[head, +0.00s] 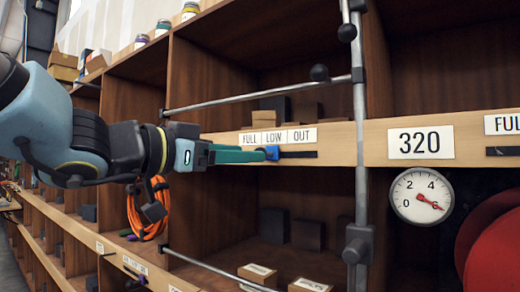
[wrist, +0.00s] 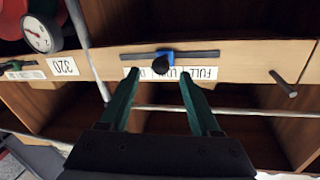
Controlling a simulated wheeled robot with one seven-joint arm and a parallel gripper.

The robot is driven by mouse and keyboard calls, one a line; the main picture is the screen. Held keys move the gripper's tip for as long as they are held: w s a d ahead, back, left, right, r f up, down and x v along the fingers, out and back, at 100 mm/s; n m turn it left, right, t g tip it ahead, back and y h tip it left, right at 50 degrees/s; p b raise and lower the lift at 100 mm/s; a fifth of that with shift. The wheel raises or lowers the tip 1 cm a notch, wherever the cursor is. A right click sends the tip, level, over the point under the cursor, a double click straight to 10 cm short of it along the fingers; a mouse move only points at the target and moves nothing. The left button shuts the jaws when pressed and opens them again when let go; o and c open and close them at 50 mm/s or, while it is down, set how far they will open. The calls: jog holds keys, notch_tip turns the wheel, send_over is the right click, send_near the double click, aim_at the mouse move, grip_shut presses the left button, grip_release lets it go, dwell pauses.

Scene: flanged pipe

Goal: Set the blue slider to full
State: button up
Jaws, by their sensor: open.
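The blue slider (head: 271,153) sits on a dark horizontal track on the wooden shelf edge, under a FULL, LOW, OUT label strip (head: 278,138). It stands near the middle of the track, by LOW. The wrist view shows the blue slider (wrist: 165,54) upside down, with a dark round knob in front of it. My gripper (head: 264,154) reaches in from the left with green fingers. In the wrist view my gripper (wrist: 160,76) is open and empty, one finger on each side of the knob in the picture. I cannot tell whether the fingertips touch it.
A grey vertical pipe (head: 359,130) stands right of the slider, with horizontal rails above and below it. A 320 sign (head: 420,142) and a round gauge (head: 421,195) are farther right. An orange cable coil (head: 148,208) hangs below my arm. Dark boxes stand in the shelves.

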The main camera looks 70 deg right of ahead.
jog(key=x, duration=0.5)
jog(key=shift+d+p, duration=0.1)
jog(key=shift+p, duration=0.3)
grip_shut()
dwell(1.0)
